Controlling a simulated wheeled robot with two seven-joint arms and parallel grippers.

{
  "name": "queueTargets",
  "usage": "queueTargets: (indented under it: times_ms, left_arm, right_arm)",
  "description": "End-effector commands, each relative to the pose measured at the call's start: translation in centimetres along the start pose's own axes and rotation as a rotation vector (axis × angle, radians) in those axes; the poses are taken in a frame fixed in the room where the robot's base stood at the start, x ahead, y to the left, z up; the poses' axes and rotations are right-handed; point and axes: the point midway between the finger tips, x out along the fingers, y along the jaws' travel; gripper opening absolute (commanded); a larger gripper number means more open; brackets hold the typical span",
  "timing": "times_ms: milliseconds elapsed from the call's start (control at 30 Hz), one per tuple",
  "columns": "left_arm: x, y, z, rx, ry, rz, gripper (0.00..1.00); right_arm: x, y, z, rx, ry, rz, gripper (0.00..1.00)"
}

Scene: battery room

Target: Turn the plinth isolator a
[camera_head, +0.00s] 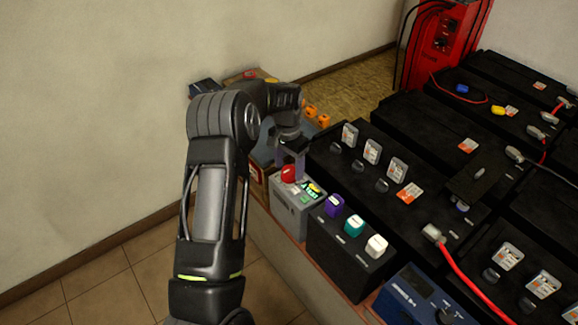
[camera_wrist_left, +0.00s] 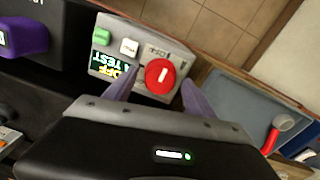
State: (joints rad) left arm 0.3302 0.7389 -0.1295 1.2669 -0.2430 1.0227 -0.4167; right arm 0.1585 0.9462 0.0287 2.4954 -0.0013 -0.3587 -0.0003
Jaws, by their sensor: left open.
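The isolator appears to be the red round knob (camera_head: 288,174) with a white bar mark, on top of a grey box (camera_head: 290,217). In the left wrist view the red knob (camera_wrist_left: 160,77) shows clearly, beside a green button (camera_wrist_left: 102,34), a white button (camera_wrist_left: 129,47) and a small lit display (camera_wrist_left: 113,68). My left gripper (camera_head: 291,165) is above the box, pointing down. In the left wrist view its open fingers (camera_wrist_left: 157,90) are spread to either side of the knob. I cannot tell whether they touch it. My right gripper is not in view.
A black box with purple (camera_head: 334,205), teal (camera_head: 354,225) and white (camera_head: 376,246) caps stands right of the grey box. Large black batteries (camera_head: 430,130) fill the right side. A blue-grey tray (camera_wrist_left: 235,100) lies beside the knob's box. A blue unit (camera_head: 405,300) is nearer.

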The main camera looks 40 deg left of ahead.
Motion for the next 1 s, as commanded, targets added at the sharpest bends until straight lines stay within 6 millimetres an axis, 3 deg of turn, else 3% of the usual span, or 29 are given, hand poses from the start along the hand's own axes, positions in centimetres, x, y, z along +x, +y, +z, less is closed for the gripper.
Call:
queueTargets:
  times_ms: [167, 600, 1000]
  left_arm:
    - [-1.2, 0.0, -0.1, 0.0, 0.002, -0.001, 0.64]
    - [-7.4, 0.0, 0.0, 0.0, 0.001, 0.0, 0.64]
    - [-7.8, 0.0, 0.0, 0.0, 0.001, 0.0, 0.64]
  right_arm:
    - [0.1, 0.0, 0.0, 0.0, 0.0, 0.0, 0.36]
    - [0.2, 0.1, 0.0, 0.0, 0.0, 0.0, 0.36]
    - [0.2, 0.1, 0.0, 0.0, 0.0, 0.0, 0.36]
